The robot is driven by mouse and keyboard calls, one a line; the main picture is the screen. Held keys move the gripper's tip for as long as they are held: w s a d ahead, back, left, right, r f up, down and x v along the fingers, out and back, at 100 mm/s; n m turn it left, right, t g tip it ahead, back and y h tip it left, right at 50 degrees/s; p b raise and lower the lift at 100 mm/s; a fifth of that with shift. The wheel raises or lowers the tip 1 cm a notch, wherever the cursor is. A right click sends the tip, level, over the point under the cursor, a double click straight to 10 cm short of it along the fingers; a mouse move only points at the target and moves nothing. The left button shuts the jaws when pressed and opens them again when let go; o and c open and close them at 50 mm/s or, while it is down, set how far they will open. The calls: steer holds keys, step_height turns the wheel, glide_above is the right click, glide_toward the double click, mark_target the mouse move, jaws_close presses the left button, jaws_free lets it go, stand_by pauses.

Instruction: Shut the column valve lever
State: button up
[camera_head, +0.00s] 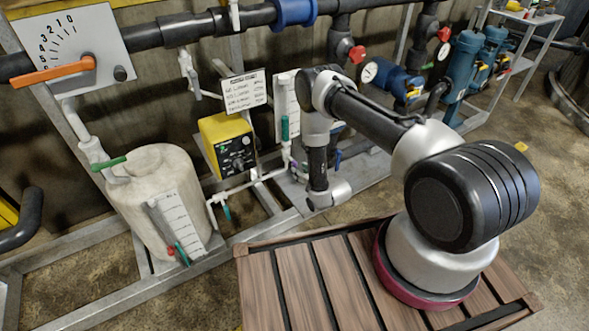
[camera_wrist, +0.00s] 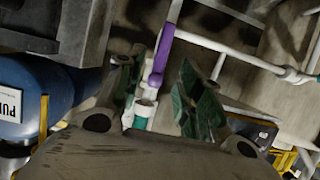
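A purple lever (camera_wrist: 160,58) on white pipework shows in the wrist view, most likely the column valve lever. It slants between the two fingers of my gripper (camera_wrist: 163,88). The fingers have green pads and stand apart, with gaps beside the lever; I cannot tell whether either touches it. In the camera_head view, a small purple spot by the white pipe (camera_head: 299,166) may be the same lever. A clear column with a white scale (camera_head: 285,100) stands above it. My wrist is low in front of this pipework, and my fingers cannot be made out there.
A yellow control box (camera_head: 224,142) and a white tank (camera_head: 160,200) stand to the left. A blue pump (camera_wrist: 35,95) is at the wrist view's left edge. Thin white pipes cross close to my fingers. A metal frame rail (camera_head: 262,232) runs in front.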

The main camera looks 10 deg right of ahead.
steer(key=x, duration=0.5)
steer(key=shift+w+a+f, duration=0.15)
steer(key=shift+w+f, duration=0.1)
steer(key=shift+w, duration=0.1)
jaws_close()
